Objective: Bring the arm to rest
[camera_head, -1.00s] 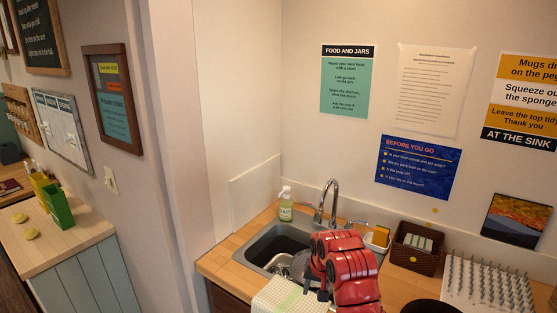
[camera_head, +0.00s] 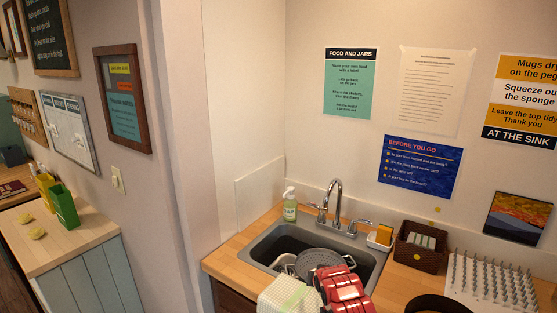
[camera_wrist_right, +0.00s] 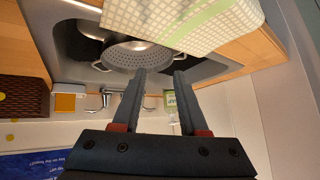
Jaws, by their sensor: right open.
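My right arm (camera_head: 345,290) shows in red at the bottom middle of the head view, in front of the sink (camera_head: 368,262). In the right wrist view, my right gripper (camera_wrist_right: 160,74) has its two dark fingers apart with nothing between them. Beyond the fingertips are a grey colander (camera_wrist_right: 138,56) in the sink and a checked cloth (camera_wrist_right: 185,22) at the counter's front edge. In the head view the fingers are mostly hidden by the arm. My left gripper is in neither view.
A soap bottle (camera_head: 290,205) and tap (camera_head: 334,205) stand behind the sink. To the right are a wicker basket (camera_head: 420,245), a white pegged rack (camera_head: 490,285) and a dark round item (camera_head: 438,303). The counter left of the sink (camera_head: 232,258) is clear.

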